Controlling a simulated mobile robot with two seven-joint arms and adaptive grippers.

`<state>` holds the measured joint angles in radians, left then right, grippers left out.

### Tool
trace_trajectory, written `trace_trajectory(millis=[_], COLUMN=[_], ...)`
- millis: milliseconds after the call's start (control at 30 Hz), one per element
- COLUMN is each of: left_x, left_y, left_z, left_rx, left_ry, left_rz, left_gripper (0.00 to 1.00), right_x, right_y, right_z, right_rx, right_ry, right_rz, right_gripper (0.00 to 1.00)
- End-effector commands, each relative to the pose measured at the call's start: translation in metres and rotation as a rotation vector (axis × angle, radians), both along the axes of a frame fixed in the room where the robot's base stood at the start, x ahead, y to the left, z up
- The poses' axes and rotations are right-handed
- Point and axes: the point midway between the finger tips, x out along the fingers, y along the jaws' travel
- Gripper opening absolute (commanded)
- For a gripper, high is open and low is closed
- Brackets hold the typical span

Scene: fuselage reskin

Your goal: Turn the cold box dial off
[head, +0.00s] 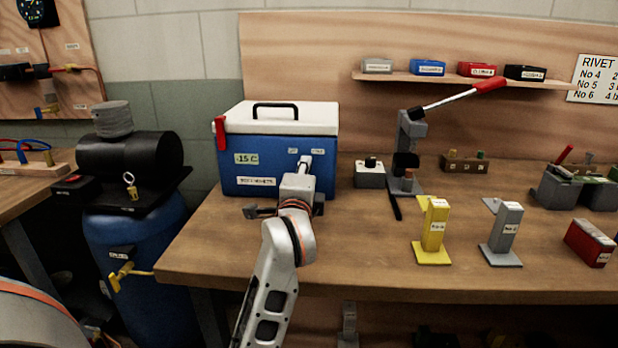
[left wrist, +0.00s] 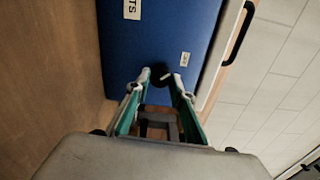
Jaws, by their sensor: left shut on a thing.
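The cold box (head: 265,172) is blue with a white lid, and stands on the bench at the back left with its lid closed. Its dial (left wrist: 160,74) is a small black knob on the front face, and a pale mark shows near its edge. A small white label (left wrist: 185,59) sits above and right of the dial in the left wrist view; its words are too small to read. My left gripper (left wrist: 161,77) is shut on the dial, with one fingertip on each side. In the head view my left wrist hides the dial. My right gripper is not in view.
A black handle (head: 275,111) stands on the lid, and a red latch (head: 221,133) is at its left. A grey block (head: 370,173) and a lever press (head: 408,150) stand to the right. Yellow (head: 434,228) and grey (head: 504,230) stands are nearer the front edge.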

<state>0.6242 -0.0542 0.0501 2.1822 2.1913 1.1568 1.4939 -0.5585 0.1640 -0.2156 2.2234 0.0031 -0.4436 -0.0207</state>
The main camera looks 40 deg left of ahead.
Motion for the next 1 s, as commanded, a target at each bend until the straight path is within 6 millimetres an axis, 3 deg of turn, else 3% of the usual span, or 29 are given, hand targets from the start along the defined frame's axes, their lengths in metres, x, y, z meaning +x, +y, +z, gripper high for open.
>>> trace_trajectory(millis=[733, 767, 800, 1000], left_x=[-0.0003, -0.0003, -0.0003, -0.0001], left_y=[0.0008, 0.0008, 0.0007, 0.0004], left_z=[-0.0004, -0.0004, -0.0004, -0.0001], left_rx=[-0.075, -0.074, -0.074, -0.073], left_ry=[-0.044, -0.043, -0.043, -0.044], left_rz=[0.002, 0.002, 0.001, 0.001], left_gripper=[0.01, 0.28, 0.38, 0.4], right_x=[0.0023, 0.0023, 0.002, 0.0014], right_y=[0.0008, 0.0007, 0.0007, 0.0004], right_z=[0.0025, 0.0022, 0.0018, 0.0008], right_rx=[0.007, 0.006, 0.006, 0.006], right_ry=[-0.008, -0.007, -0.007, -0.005], right_rz=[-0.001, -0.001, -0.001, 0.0], right_gripper=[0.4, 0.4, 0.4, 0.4])
